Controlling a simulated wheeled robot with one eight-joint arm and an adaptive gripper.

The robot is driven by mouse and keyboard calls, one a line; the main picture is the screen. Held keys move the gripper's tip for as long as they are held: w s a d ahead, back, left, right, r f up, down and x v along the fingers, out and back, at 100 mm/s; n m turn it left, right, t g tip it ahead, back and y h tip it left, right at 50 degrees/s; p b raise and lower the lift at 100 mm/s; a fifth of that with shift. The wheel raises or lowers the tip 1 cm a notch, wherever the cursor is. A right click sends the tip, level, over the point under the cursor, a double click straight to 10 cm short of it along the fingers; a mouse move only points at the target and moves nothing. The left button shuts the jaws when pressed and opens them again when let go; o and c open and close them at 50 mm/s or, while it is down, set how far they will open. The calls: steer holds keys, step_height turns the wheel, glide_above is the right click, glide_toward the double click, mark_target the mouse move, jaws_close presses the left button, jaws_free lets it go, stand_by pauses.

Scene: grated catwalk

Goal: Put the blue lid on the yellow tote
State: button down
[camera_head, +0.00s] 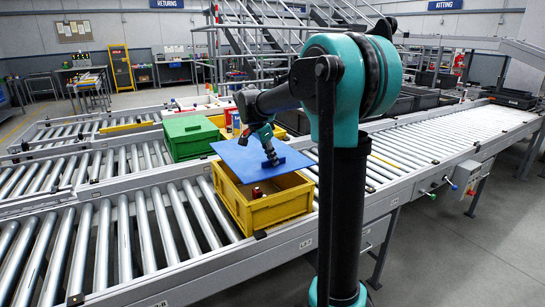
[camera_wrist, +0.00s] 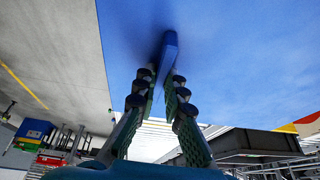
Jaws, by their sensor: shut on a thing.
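The blue lid (camera_head: 232,154) hangs in the air over the yellow tote (camera_head: 280,208), apart from its rim. My gripper (camera_head: 271,158) is shut on the lid's raised blue handle; in the wrist view my gripper's fingers (camera_wrist: 163,80) close on the handle (camera_wrist: 169,52), with the lid's flat face (camera_wrist: 240,60) behind. The tote stands on the roller conveyor, its front and right part open below the lid. A small dark red thing (camera_head: 257,192) shows inside it. The lid hides the tote's back part, so I cannot tell exactly how they line up.
A green-lidded tote (camera_head: 190,135) stands behind and left of the yellow tote on the conveyor. Roller conveyor (camera_head: 110,235) is bare to the left. Dark bins (camera_head: 415,97) stand at the back right. Metal stairs (camera_head: 290,35) rise behind.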

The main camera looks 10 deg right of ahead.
mark_target(271, 166)
steer(key=shift+f, duration=0.15)
stand_by(0.3)
steer(key=shift+f, duration=1.4)
steer(key=shift+f, duration=1)
